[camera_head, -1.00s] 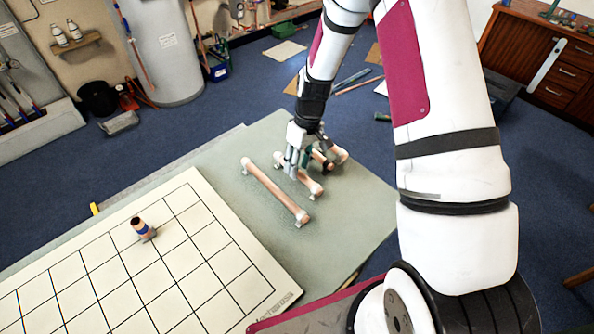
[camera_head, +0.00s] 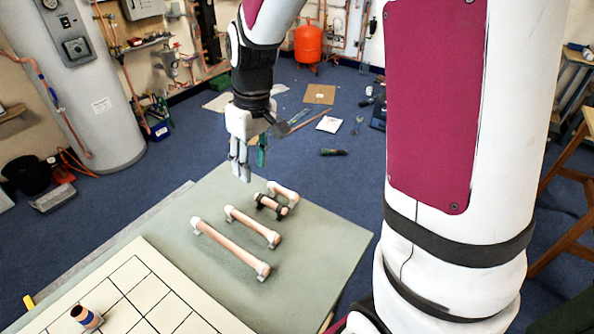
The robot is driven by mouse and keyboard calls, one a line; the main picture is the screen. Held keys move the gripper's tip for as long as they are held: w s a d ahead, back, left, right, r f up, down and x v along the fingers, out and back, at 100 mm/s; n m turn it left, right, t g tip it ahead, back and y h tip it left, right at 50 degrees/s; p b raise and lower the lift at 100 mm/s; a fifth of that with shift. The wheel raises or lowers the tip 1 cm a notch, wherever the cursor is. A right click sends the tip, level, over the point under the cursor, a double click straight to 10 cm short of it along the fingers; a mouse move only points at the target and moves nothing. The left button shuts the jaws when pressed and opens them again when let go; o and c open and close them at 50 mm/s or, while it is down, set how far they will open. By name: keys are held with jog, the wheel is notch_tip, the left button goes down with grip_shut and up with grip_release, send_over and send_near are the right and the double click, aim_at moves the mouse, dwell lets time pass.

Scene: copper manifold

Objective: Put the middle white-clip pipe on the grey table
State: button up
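The middle white-clip pipe (camera_head: 252,226) is a short copper tube with a white clip at each end. It lies on the grey table (camera_head: 328,236), between a longer white-clip pipe (camera_head: 232,249) on its left and a short black-clip pipe (camera_head: 271,206) on its right. My gripper (camera_head: 250,172) hangs fingers-down beyond the pipes, apart from them. Its pale fingers and a green-padded finger stand apart, with nothing seen between them.
A cream gridded board (camera_head: 135,292) lies at the front left with a small copper piece (camera_head: 86,317) on it. A copper elbow with a white end (camera_head: 283,190) lies beside the black-clip pipe. The table's right side is bare.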

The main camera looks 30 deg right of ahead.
jog(key=s+r+m+t, duration=0.1)
jog(key=s+r+t, duration=0.1)
jog(key=s+r, duration=0.4)
jog(key=s+a+r+m+t+h, duration=0.1)
jog(key=s+r, duration=0.6)
jog(key=s, duration=0.7)
jog(key=shift+s+m+t, duration=0.15)
jog(key=shift+m+t, duration=0.55)
